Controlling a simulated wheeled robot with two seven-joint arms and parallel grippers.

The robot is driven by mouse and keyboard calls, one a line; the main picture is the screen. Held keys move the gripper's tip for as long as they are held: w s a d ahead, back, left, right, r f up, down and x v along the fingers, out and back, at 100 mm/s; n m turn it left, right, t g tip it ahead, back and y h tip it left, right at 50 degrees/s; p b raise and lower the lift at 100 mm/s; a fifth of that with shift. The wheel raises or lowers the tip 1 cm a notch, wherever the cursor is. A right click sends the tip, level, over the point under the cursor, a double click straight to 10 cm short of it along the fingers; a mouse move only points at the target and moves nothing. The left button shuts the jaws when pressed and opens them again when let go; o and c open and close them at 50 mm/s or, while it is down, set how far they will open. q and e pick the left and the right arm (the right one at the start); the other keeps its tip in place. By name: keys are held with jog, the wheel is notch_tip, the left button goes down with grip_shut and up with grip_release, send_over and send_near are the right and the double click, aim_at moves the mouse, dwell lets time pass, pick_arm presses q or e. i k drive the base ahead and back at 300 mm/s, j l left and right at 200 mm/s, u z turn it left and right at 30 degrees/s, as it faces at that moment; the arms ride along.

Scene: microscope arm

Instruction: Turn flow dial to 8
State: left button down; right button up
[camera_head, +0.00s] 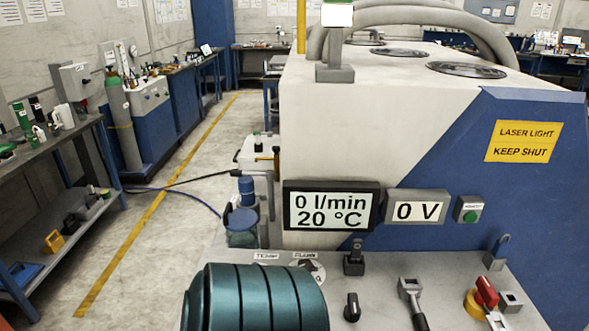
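The flow dial (309,267) is on the grey control panel, under a small label that seems to read FLOW. Its pale round scale and dark knob show only in part. A large teal ribbed cylinder (255,300) in front hides its lower left side. I cannot tell what the cylinder belongs to. One digit, perhaps a 4, shows on the scale, but the knob's setting is unclear. The display (331,208) above reads 0 l/min and 20 °C. Neither of my grippers can be made out.
A TEMP label (265,256) is left of the flow dial; its control is hidden. Nearby stand a black toggle (353,260), a black knob (352,308), a grey lever (411,291) and a red-handled switch (486,292). A 0 V display (417,211) is right of the flow display.

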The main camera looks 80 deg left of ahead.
aim_at(307, 264)
jog(key=u, duration=2)
jog(key=k+j, duration=0.05)
